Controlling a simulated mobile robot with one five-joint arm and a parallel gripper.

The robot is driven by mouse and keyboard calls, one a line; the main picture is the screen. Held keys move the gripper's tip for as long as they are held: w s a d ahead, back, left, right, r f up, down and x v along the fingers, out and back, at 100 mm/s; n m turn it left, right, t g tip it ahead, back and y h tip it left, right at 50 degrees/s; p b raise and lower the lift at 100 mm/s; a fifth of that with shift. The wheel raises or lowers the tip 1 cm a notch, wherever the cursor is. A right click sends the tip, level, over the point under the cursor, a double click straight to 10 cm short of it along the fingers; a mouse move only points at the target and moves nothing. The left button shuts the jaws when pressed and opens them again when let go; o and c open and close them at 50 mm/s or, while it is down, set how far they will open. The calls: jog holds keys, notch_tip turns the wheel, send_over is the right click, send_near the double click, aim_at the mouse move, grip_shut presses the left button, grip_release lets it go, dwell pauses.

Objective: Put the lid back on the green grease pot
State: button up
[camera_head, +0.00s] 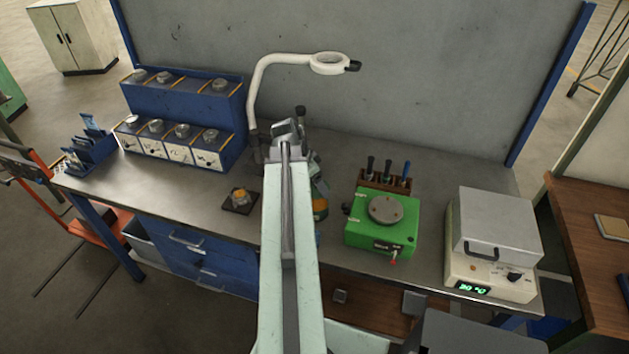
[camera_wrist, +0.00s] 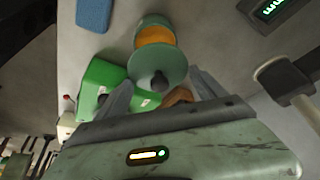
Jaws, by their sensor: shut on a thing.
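The green grease pot (camera_wrist: 155,36), with an orange band, shows at the top middle of the wrist view. In the head view, a green body with an orange band (camera_head: 320,208) shows just right of my arm, mostly hidden by it. The green round lid (camera_wrist: 150,62) with a dark knob overlaps the near end of the pot in the wrist view. My gripper (camera_wrist: 160,80) is shut on the lid, a finger at each side of its rim. I cannot tell whether the lid touches the pot.
Right of my arm stand a green device (camera_head: 350,230) with a round plate, a tool rack (camera_head: 385,181) and a white box with a display (camera_head: 495,245). Blue bins (camera_head: 190,100), a small dark tray (camera_head: 240,207) and a white ring lamp (camera_head: 328,63) stand left and behind.

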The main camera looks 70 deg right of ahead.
jog(key=shift+f+b, duration=2.95)
jog(key=shift+f, duration=0.15)
jog(key=shift+f, duration=0.15)
jog(key=o, duration=1.3)
notch_tip(320, 180, up, 7)
jog(key=p, duration=0.7)
grip_shut()
jog(key=shift+f+b, duration=0.2)
jog(key=shift+b, duration=0.15)
